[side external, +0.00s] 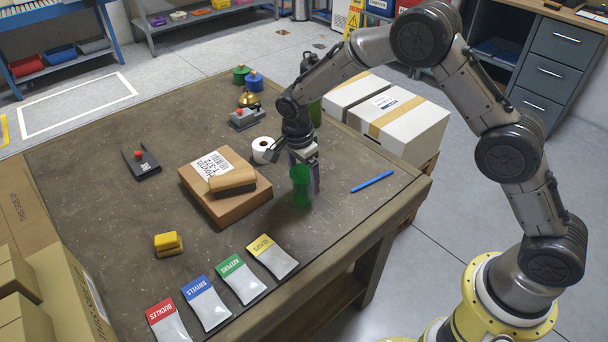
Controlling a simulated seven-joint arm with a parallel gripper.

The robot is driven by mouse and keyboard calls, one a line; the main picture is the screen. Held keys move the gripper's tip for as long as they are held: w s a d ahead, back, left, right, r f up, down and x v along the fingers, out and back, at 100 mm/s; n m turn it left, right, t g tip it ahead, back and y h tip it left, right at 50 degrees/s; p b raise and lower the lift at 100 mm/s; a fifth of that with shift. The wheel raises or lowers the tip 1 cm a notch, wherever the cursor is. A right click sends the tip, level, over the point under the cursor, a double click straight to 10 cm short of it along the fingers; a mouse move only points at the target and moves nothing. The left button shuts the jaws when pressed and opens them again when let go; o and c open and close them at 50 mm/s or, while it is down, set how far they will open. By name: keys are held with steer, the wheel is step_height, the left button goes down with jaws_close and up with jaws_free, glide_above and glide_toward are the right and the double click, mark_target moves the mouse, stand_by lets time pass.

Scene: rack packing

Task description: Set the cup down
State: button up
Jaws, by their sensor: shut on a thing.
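A green cup (301,190) is held between the fingers of my gripper (303,165), over the right part of the brown work table (90,190). The gripper points down and is shut on the cup. A dark shadow lies on the table by the cup's lower end. I cannot tell whether the cup touches the table or hangs just above it.
A brown carton (225,205) with a tan block on it stands left of the cup. A white roll (263,149) is behind, a blue pen (372,181) to the right. Several labelled bags (240,280) line the front edge. White boxes (420,130) stand beyond the table.

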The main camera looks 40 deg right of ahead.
steer(key=o, duration=1.1)
steer(key=r, duration=0.4)
steer(key=a+r, duration=0.1)
steer(key=r, duration=0.7)
steer(key=shift+a+r, duration=0.15)
steer(key=shift+a, duration=0.05)
steer(key=s+d+r+n+t+y, duration=0.1)
steer(key=s+d+r+n, duration=0.25)
steer(key=s+r, duration=0.35)
steer(key=s+d+r+n+t, duration=0.2)
steer(key=s+d+r+n, duration=0.1)
steer(key=s+r+n, duration=0.4)
steer(key=s+f+n+t, duration=0.1)
steer(key=s+n, duration=0.1)
steer(key=s, duration=0.4)
steer(key=s+d+f+n, duration=0.1)
steer(key=s+n, duration=0.2)
steer(key=s, duration=0.3)
steer(key=s+d+f+n+t, duration=0.1)
steer(key=s+n, duration=0.1)
steer(key=s, duration=0.4)
steer(key=shift+s+d+f+n+t, duration=0.1)
steer(key=shift+s+d+n+t, duration=0.1)
steer(key=shift+s+n+t, duration=0.1)
